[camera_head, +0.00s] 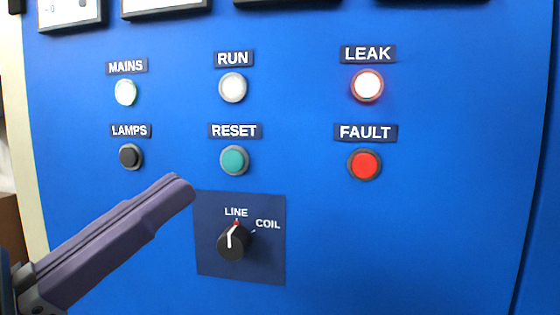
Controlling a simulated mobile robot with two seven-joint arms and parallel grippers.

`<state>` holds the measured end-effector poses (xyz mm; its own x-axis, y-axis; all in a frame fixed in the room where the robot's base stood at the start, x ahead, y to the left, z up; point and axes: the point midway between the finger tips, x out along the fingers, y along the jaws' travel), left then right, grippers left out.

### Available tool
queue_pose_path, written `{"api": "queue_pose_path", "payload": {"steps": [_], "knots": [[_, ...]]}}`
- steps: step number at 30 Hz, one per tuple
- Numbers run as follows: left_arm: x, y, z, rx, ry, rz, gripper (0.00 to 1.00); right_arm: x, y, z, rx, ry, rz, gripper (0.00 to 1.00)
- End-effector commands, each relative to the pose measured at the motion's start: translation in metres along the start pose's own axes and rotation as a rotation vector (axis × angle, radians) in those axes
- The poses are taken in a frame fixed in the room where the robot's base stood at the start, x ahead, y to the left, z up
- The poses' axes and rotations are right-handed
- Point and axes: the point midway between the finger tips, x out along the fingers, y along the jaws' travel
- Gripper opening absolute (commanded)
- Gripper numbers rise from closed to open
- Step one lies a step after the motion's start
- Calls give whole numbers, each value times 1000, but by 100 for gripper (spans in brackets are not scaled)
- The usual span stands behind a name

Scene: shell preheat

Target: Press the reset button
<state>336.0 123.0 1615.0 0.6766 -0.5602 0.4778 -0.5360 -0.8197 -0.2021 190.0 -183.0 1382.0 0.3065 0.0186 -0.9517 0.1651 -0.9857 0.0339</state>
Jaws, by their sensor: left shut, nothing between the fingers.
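The reset button (235,160) is a round teal-green button in a grey ring on the blue panel, under a dark label reading RESET (234,131). My left gripper (180,188) comes in from the lower left. It is shut with nothing in it. In the picture its tip is below and to the left of the reset button, and I see no contact with the button. How far the tip stands off the panel is hard to tell. My right gripper is not in view.
A rotary knob (233,241) marked LINE and COIL sits below the reset button. The black LAMPS button (131,156) is left, the red FAULT button (365,164) right. Above are the MAINS (126,92), RUN (233,87) and glowing LEAK (367,86) lights.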

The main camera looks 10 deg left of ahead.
Motion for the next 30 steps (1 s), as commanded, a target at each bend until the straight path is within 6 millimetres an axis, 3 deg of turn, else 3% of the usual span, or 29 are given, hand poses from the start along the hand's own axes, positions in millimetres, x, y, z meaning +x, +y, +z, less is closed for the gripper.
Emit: {"api": "queue_pose_path", "payload": {"steps": [10,23,30], "knots": [[6,-5,7,2,1,0,0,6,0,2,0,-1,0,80],[46,-34,38,3,1,0,0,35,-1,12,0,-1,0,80],[59,-43,45,0,-1,-1,0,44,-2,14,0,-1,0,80]]}}
